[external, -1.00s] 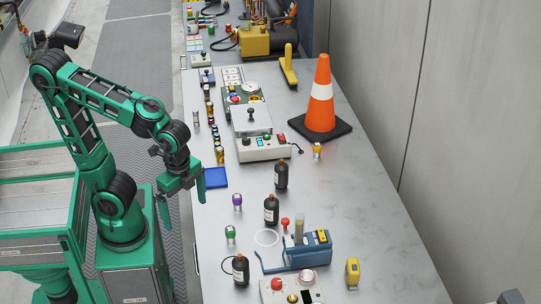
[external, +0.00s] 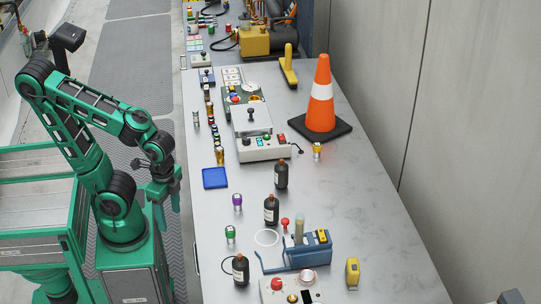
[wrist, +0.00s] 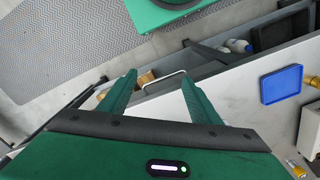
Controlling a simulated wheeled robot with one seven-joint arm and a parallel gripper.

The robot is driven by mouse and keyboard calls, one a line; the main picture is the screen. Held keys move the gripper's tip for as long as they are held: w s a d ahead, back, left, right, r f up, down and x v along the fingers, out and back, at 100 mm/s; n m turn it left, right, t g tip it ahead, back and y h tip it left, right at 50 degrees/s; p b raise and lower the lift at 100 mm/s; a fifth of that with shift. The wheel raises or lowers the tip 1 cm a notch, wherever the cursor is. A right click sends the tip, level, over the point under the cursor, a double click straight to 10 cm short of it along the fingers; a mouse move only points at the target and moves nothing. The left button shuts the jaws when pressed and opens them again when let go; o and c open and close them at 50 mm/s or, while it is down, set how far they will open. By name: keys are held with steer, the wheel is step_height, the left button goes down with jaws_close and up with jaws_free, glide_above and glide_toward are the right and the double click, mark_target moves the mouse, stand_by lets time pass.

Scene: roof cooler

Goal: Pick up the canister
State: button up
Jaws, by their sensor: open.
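Which item is the canister is not certain. Three dark bottles with pale labels stand upright on the bench: one near the white control box (external: 281,174), one in the middle (external: 271,210) and one near the front left edge (external: 240,270). Smaller capped cylinders also stand there, one purple (external: 237,201) and one green (external: 230,235). My gripper (external: 167,203) is open and empty, left of the bench edge and apart from all of these. In the wrist view its green fingers (wrist: 158,78) are spread, with nothing between them but a bench handle behind.
A blue tray (external: 215,178) lies near the bench's left edge and shows in the wrist view (wrist: 282,84). A control box (external: 264,149), an orange cone (external: 321,100) and a blue tool carrier (external: 300,253) stand on the bench. The bench's right side is largely clear.

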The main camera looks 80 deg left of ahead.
steer(key=shift+s+r, duration=0.1)
steer(key=shift+s, duration=0.05)
steer(key=c, duration=0.3)
